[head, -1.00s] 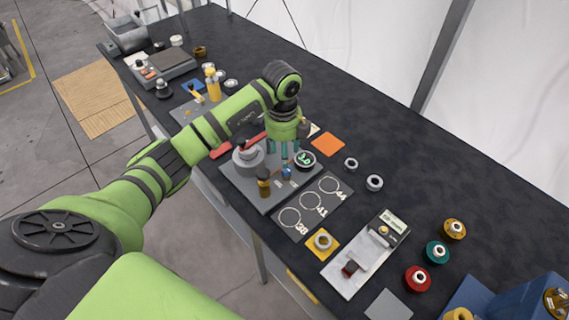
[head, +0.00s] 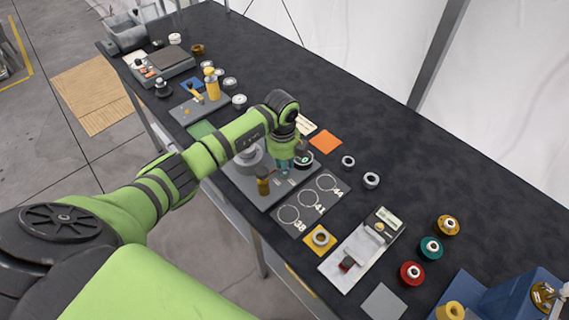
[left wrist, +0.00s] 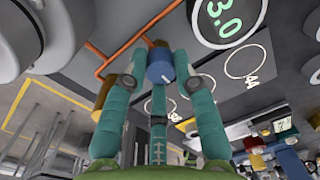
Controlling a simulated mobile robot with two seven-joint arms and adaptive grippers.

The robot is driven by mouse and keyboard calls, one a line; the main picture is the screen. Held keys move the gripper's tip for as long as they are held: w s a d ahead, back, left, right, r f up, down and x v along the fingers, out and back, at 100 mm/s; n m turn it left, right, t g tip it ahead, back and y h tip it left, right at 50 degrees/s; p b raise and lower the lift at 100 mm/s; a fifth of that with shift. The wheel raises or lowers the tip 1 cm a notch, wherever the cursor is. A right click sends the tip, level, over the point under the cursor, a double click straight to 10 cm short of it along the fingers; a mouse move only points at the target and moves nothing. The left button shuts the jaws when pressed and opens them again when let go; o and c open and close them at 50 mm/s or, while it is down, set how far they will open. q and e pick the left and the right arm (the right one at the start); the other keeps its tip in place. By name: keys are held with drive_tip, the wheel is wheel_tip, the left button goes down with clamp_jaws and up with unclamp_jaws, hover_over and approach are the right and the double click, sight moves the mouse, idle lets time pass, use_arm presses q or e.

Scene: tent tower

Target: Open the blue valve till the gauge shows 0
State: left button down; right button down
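The blue valve (left wrist: 160,68) is a small blue knob with a white mark, on copper-coloured pipe in the left wrist view. The round gauge (left wrist: 226,15) beside it reads 3.0 in green; it also shows in the head view (head: 304,160), partly covered by my fingers. My left gripper (head: 284,169) points down over the grey plate (head: 284,196). In the left wrist view its teal fingers (left wrist: 160,75) stand open on either side of the knob, close to it; I cannot tell whether they touch. My right gripper is not in view.
A dark board with ringed numbers (head: 308,206) lies in front. Bare dark table (head: 400,160) lies to the right.

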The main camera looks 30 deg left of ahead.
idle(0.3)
use_arm(q)
drive_tip(key=m+b, duration=0.4)
drive_tip(key=shift+w+a+f+m, duration=0.1)
drive_tip(key=shift+f+m, duration=0.05)
drive_tip(key=shift+m, duration=0.25)
drive_tip(key=m+b, duration=0.4)
drive_tip(key=shift+m, duration=0.3)
drive_tip(key=m+b, duration=0.4)
drive_tip(key=shift+m+g+b, duration=0.3)
drive_tip(key=shift+m+b, duration=1.3)
drive_tip(key=shift+m, duration=0.7)
drive_tip(key=c, duration=1)
unclamp_jaws()
drive_tip(key=shift+r, duration=0.2)
